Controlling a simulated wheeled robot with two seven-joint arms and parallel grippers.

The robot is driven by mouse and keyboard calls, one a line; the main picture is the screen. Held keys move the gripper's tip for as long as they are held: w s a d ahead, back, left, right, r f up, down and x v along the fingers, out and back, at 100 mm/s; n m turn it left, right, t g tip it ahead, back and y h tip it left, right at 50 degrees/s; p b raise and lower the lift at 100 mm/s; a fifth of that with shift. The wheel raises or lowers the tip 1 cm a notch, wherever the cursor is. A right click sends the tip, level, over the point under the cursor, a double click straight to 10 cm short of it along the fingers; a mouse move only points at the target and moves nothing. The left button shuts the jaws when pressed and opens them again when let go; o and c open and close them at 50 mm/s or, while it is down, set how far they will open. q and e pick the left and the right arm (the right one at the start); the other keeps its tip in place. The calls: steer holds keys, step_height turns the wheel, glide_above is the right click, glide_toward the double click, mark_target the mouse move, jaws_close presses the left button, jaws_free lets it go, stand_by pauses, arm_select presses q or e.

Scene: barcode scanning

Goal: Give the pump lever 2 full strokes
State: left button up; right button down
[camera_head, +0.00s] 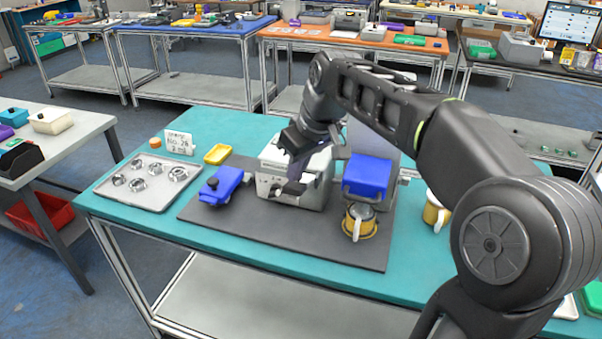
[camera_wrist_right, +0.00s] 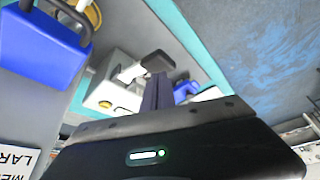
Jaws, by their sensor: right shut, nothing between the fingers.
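A pale grey box-shaped machine (camera_head: 312,190) stands on a dark mat in the middle of the teal table. A lever with a dark block-shaped end (camera_head: 294,188) sticks out at its front; the lever's dark end (camera_wrist_right: 158,64) also shows in the wrist view, on a pale arm. My right gripper (camera_head: 298,175) points down over the machine's front, its fingers together with nothing between them. In the wrist view the shut fingers (camera_wrist_right: 157,80) come up close to the lever end; whether they touch it I cannot tell. My left gripper is out of view.
A metal tray (camera_head: 130,193), a yellow dish (camera_head: 218,154) and a sign (camera_head: 180,142) are further left. The mat's front is clear.

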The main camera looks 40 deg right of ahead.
steer(key=shift+r, duration=0.1)
stand_by(0.4)
step_height(320, 180, up, 4)
steer(key=p, duration=0.3)
stand_by(0.6)
